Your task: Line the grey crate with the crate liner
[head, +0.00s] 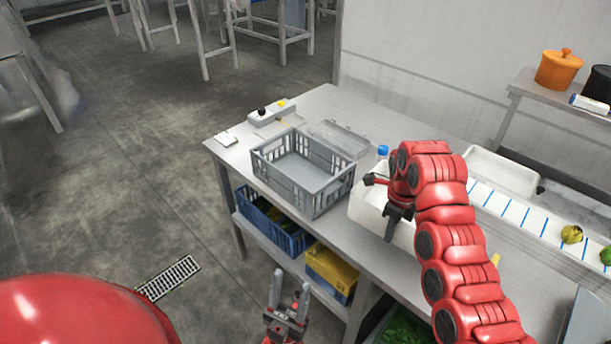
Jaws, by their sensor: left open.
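The grey crate (318,198) stands upright on the steel table, with slotted side walls and an open top. Its visible inside holds no distinct object; I cannot tell whether a thin sheet lies on its floor. I cannot identify the crate liner for certain.
A blue crate (286,236) and a yellow box (331,266) stand on the shelf below. A small grey device (270,112) is at the table's back left. Blue-lined white strips (520,215) run along the right.

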